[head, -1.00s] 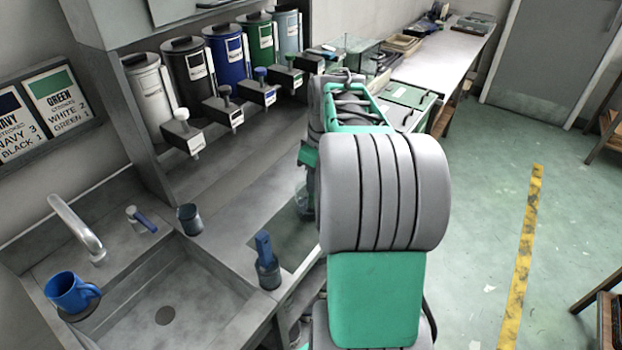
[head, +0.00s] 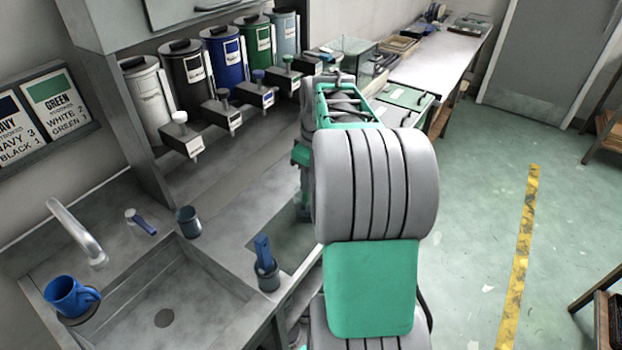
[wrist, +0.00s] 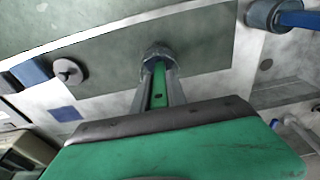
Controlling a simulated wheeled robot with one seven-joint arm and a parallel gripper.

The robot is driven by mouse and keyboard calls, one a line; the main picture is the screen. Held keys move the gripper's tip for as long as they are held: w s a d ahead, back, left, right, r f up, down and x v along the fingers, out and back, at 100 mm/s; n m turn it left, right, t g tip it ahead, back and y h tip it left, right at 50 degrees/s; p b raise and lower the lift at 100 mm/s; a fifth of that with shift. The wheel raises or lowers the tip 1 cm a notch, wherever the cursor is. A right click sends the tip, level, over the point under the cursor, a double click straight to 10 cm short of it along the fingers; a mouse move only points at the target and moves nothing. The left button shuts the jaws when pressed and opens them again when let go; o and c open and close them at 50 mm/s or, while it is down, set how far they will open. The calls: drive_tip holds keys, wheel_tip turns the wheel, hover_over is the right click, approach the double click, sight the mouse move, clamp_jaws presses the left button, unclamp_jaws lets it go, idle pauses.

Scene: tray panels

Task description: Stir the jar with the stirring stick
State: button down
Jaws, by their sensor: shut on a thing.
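My gripper (wrist: 158,90) reaches from the bottom of the wrist view, its two grey fingers shut on a slim green strip, which looks like the stirring stick (wrist: 158,82). The round grey rim of the jar (wrist: 157,52) shows just beyond the fingertips. The stick points toward the jar, but its lower end is hidden, so I cannot tell how deep it sits. In the head view my arm hides most of the gripper, the jar and the stick.
A dark cup (head: 268,279) with a blue-handled tool stands at the counter's front edge. A sink (head: 150,300) with a blue mug (head: 67,296) beside it is at left. Several paint dispensers (head: 222,58) line the back. A round grey disc (wrist: 68,72) lies left of the jar.

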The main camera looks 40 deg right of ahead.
drive_tip(key=shift+s+d, duration=0.15)
drive_tip(key=shift+s, duration=0.05)
drive_tip(key=shift+r, duration=0.1)
drive_tip(key=shift+r+p, duration=3.45)
drive_tip(key=shift+r, duration=1.25)
wheel_tip(320, 180, up, 5)
drive_tip(key=p, duration=0.4)
